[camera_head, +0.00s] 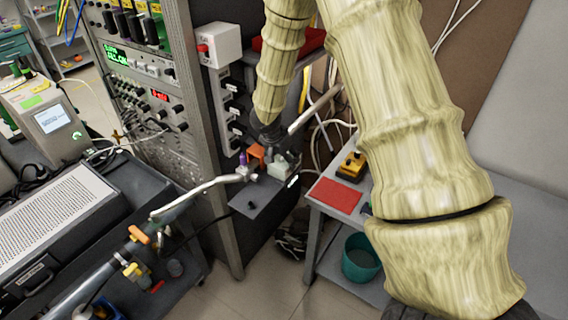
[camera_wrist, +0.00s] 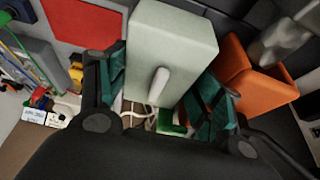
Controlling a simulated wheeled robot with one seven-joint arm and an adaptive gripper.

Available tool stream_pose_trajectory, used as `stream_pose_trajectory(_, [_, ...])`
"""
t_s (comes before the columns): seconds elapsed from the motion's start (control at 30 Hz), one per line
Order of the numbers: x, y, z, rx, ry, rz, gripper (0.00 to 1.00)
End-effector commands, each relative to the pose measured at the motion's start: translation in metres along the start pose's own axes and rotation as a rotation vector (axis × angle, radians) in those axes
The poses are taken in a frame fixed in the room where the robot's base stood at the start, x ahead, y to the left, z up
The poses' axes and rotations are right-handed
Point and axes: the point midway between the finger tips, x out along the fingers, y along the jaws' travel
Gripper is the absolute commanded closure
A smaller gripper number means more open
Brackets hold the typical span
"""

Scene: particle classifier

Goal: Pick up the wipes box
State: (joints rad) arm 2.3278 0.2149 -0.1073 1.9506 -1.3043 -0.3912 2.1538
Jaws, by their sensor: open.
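The wipes box (camera_wrist: 176,40) is a pale grey-white block with a rounded white piece on its near face. In the wrist view it lies between the two dark green-padded fingers of my gripper (camera_wrist: 165,92). My gripper is open; whether either finger touches the box I cannot tell. In the head view a small pale box (camera_head: 281,166), which looks like the same one, sits on a dark grey unit beside the rack, just below my gripper (camera_head: 268,134). My arm and gripper hide part of this spot.
An orange container (camera_wrist: 262,85) stands close to the right finger; it also shows in the head view (camera_head: 257,152). A metal pipe (camera_head: 205,186) runs up to the left of the unit. A side table holds a red sheet (camera_head: 335,195) and a yellow device (camera_head: 352,166). The rack (camera_head: 205,110) stands behind.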

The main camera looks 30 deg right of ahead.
Motion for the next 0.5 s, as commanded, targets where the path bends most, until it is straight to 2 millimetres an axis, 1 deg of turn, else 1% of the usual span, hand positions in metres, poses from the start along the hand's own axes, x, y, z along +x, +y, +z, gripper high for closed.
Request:
stream_pose_trajectory(0.17, [0.0002,-0.0010,0.0003,0.000,0.000,-0.002,0.32])
stream_pose_trajectory(0.33, [-0.0002,-0.0009,0.0002,0.000,0.000,-0.002,0.62])
stream_pose_trajectory(0.37, [-0.0002,-0.0008,0.0002,0.000,0.000,-0.002,0.65])
stream_pose_trajectory(0.5, [-0.0003,-0.0007,0.0001,0.000,0.000,-0.001,0.65])
